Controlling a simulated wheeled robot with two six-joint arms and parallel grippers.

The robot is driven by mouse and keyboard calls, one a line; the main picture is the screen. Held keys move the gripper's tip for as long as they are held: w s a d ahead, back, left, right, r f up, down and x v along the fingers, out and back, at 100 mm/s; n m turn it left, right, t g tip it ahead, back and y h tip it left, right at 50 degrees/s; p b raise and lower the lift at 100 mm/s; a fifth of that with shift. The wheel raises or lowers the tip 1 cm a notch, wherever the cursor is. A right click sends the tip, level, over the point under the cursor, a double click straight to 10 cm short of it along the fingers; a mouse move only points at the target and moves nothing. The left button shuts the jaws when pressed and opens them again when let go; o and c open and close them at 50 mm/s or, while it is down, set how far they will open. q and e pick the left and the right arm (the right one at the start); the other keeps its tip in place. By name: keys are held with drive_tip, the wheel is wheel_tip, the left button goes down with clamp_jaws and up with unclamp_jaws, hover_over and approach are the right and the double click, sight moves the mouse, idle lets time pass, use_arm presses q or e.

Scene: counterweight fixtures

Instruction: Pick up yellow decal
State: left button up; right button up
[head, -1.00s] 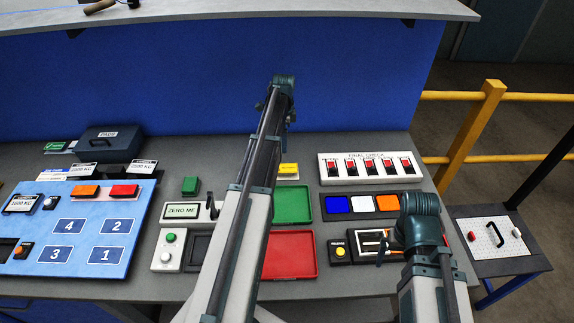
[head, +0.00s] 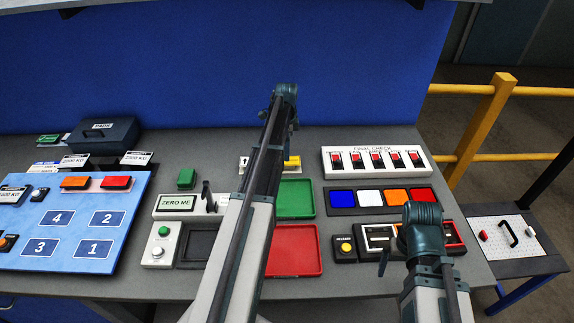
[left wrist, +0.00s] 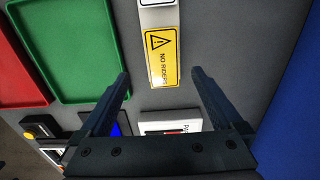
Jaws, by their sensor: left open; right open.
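The yellow decal (head: 293,163) lies on the grey bench just behind the green tray, partly hidden by my left arm in the head view. In the left wrist view the yellow decal (left wrist: 163,58) shows a warning triangle and "NO RIDERS". My left gripper (left wrist: 160,81) is open and empty there, its fingers on either side of the decal's near end in the picture, apart from it.
The green tray (head: 296,199) and red tray (head: 293,250) are beside my left arm. The FINAL CHECK switch box (head: 375,151) stands to the right, above a strip of coloured blocks (head: 383,198). A blue numbered board (head: 75,230) is at left. A yellow railing (head: 478,128) stands beyond the bench.

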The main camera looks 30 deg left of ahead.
drive_tip(key=shift+f, duration=0.1)
use_arm(q)
drive_tip(key=f+b, duration=0.5)
drive_tip(key=shift+w+d+f, duration=0.1)
drive_tip(key=shift+w+f, duration=0.05)
drive_tip(key=shift+w, duration=0.25)
use_arm(e)
wheel_tip(320, 180, down, 5)
drive_tip(key=shift+f, duration=0.1)
use_arm(q)
drive_tip(key=c, duration=1.4)
drive_tip(key=shift+r, duration=0.25)
use_arm(e)
drive_tip(key=shift+r, duration=0.3)
